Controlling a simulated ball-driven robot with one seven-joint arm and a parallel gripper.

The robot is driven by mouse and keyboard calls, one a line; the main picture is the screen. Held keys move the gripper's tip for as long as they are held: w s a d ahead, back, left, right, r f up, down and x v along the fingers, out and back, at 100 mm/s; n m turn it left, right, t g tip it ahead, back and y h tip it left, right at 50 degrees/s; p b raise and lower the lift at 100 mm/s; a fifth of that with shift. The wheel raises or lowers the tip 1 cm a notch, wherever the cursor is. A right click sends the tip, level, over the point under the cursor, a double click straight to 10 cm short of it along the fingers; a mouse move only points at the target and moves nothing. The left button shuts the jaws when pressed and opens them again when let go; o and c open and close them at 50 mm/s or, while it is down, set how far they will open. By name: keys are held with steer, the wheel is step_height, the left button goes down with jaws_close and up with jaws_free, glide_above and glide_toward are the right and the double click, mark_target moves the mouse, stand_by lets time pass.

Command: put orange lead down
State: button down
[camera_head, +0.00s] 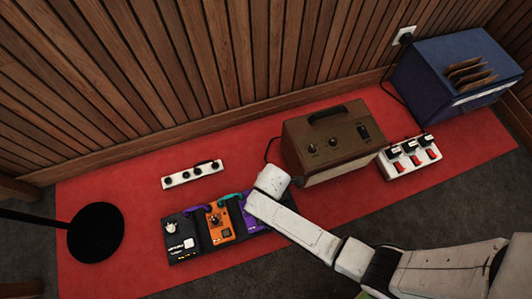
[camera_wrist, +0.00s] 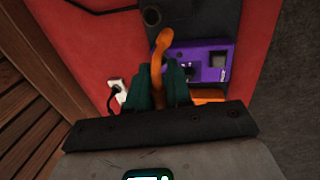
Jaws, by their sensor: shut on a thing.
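The orange lead (camera_wrist: 160,45) shows as a short curved piece in the wrist view. My gripper (camera_wrist: 163,72) has its dark green fingers shut on it, and the lead sticks up past the fingertips. In that view the lead's curve overlaps the edge of a purple pedal (camera_wrist: 198,60); I cannot tell whether they touch. In the head view my wrist is above the right end of the black pedalboard (camera_head: 180,261). The arm hides my fingers and the lead there.
The board carries a black pedal (camera_head: 178,236), an orange pedal (camera_head: 221,232) and the purple one. A white power strip (camera_head: 193,175) lies behind it. A brown amplifier (camera_head: 335,140) stands close right of my wrist. The red mat (camera_head: 115,265) has bare room at front left.

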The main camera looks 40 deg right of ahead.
steer(key=w+d+f+b, duration=0.2)
steer(key=w+f+b, duration=0.1)
steer(key=f, duration=0.4)
steer(key=shift+f+b, duration=0.4)
steer(key=shift+b, duration=0.4)
steer(key=shift+w, duration=0.1)
steer(key=shift+f, duration=0.15)
steer(key=c, duration=1)
jaws_free()
steer(key=shift+c, duration=0.2)
